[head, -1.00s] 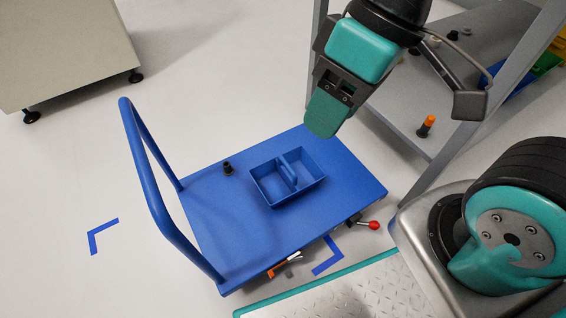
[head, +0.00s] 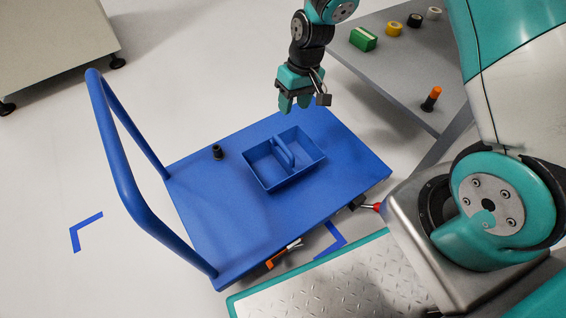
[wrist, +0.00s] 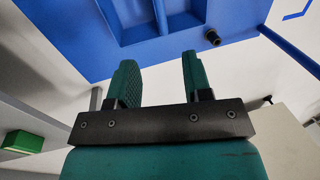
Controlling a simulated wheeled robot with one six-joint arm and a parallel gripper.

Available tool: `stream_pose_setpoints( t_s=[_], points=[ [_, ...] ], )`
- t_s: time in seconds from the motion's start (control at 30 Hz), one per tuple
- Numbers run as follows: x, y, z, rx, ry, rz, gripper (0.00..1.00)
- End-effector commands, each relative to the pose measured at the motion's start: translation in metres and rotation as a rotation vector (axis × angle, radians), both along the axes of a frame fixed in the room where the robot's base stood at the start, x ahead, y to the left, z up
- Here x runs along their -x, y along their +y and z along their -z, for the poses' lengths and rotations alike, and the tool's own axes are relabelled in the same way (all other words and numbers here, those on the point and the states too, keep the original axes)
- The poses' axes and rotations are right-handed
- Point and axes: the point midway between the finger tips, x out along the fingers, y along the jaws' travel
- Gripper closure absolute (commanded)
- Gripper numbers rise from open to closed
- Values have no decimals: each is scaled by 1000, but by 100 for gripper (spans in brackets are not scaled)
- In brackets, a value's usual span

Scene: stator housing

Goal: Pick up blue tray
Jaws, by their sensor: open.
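The blue tray (head: 268,176) is a two-compartment tray with a raised middle handle (head: 285,153). It sits on the blue flat deck of a cart (head: 225,230). My gripper (head: 294,106) is above and behind the tray, over the far edge of the deck, apart from the tray and pointing down. In the wrist view my gripper (wrist: 157,78) shows two green fingers spread apart with nothing between them. Part of the tray (wrist: 150,38) shows at the top of that view, beyond the fingertips and cut off by the frame.
A black cylindrical part (head: 217,152) stands on the deck left of the tray. The cart's blue push handle (head: 122,185) rises at the left. A grey shelf (head: 395,75) at the upper right holds a green box (head: 363,39), tape rolls and an orange-topped item (head: 431,98).

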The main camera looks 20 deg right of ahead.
Motion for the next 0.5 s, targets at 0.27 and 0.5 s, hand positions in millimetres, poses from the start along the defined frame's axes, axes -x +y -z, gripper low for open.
stream_pose_setpoints(
  t_s=[0.27, 0.5],
  points=[
    [3, 14, 71, -1, 2, -5, 54],
    [4, 21, 101, -1, 2, -3, 54]
  ],
)
